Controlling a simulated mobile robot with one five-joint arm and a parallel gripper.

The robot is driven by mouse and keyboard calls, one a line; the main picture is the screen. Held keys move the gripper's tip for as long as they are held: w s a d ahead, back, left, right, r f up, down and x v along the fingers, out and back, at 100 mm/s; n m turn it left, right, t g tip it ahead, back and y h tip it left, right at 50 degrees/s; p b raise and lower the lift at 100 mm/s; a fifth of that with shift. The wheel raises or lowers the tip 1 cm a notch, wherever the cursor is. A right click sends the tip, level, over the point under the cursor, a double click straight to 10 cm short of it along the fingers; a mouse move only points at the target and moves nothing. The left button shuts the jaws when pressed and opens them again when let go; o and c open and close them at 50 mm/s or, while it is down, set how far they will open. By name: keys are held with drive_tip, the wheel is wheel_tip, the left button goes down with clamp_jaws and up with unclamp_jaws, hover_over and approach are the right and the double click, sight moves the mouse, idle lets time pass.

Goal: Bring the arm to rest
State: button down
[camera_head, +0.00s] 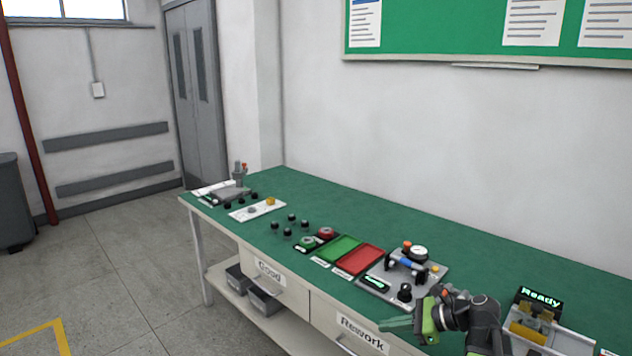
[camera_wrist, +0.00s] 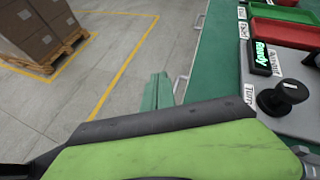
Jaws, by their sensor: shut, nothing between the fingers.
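My gripper (camera_head: 398,323) is at the front edge of the green workbench (camera_head: 570,258), at the lower right of the head view. Its pale green fingers point left and lie together, with nothing between them. In the wrist view my gripper (camera_wrist: 157,92) shows its fingers over the bench's front edge and the floor. The dark and green arm behind it is mine and is bent low over the bench. The grey test fixture (camera_head: 372,284) with a black knob, a gauge and a lit display is just behind my gripper; they look apart.
A green tray (camera_head: 338,248) and a red tray (camera_head: 360,260) lie left of the fixture. A "Ready" display (camera_head: 541,297) and a bin unit (camera_head: 560,335) stand right of my arm. Drawers marked Good (camera_head: 270,272) and Rework (camera_head: 362,333) are below. Boxes on a pallet (camera_wrist: 42,30) stand across clear floor.

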drive_tip(key=s+a+f+n+g+h, duration=0.3)
drive_tip(key=a+f+n, duration=0.25)
drive_tip(key=a, duration=0.25)
drive_tip(key=s+a+f+n+g+h, duration=0.2)
drive_tip(key=s+a+f+n+h, duration=0.1)
drive_tip(key=a+f+n, duration=0.3)
drive_tip(key=d+n+h, duration=0.5)
drive_tip(key=d+n, duration=0.2)
drive_tip(key=n, duration=0.2)
wheel_tip(320, 180, up, 12)
drive_tip(key=n+p, duration=0.1)
drive_tip(key=p, duration=1.2)
drive_tip(key=shift+s, duration=0.4)
